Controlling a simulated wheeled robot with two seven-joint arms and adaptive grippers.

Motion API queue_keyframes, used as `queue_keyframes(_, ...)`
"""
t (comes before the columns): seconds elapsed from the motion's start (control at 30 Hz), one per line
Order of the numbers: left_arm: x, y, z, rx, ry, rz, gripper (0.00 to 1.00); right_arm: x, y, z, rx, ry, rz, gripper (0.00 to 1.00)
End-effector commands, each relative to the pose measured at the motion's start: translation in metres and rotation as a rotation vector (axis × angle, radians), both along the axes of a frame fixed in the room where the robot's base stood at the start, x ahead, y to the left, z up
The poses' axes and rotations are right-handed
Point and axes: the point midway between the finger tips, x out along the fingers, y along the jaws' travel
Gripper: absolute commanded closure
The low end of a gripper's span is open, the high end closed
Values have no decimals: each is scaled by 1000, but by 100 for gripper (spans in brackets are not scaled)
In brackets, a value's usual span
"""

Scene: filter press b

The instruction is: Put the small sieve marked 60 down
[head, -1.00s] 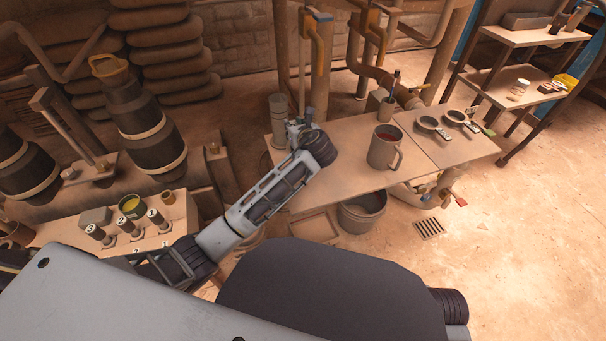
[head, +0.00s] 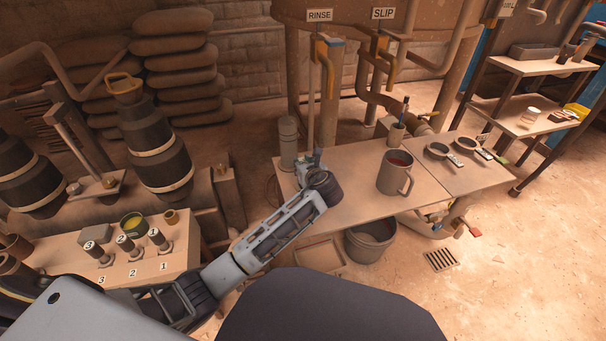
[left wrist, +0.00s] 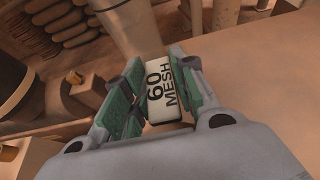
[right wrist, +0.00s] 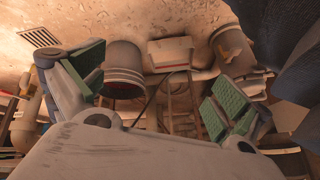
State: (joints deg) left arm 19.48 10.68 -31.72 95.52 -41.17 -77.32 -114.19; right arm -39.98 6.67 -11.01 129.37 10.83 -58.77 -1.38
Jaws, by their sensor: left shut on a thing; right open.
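My left gripper (left wrist: 156,90) is shut on the handle of the small sieve marked 60 (left wrist: 165,98); its white face reads "60 MESH" in the left wrist view. In the head view my left gripper (head: 312,165) is over the left end of the bench (head: 350,208), beside a grey cylinder (head: 289,140). The arm hides most of the sieve there, and I cannot tell whether it touches the bench. My right gripper (right wrist: 155,92) is open and empty in the right wrist view, outside the head view.
A grey mug (head: 394,173) stands mid-bench, with a brush cup (head: 396,134) behind it. Two other sieves lie at the right, one here (head: 438,150). A bucket (head: 371,240) stands below. Numbered holders (head: 133,252) are at the left. Bare bench lies between gripper and mug.

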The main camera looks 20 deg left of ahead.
Motion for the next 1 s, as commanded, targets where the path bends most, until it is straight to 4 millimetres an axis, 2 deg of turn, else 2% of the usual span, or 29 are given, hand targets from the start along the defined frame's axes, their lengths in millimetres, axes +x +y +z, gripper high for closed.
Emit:
queue_keyframes(0.2, 0, 0, 0, 0, 0, 0, 99, 0, 0, 0, 0, -1, 0, 0)
queue_keyframes(0.37, 0, 0, -10, 0, 0, -1, 99, 2, 2, -5, 12, -14, -4, 0)
queue_keyframes(0.5, 0, 0, -23, -1, 1, -1, 99, -1, 4, -25, 33, -27, -18, 0)
queue_keyframes(0.7, 0, 0, -36, -1, 0, 0, 99, 0, 6, -38, 56, -51, -33, 0)
queue_keyframes(1.0, 0, 0, -37, -1, -1, -1, 99, 1, 7, -38, 60, -58, -37, 0)
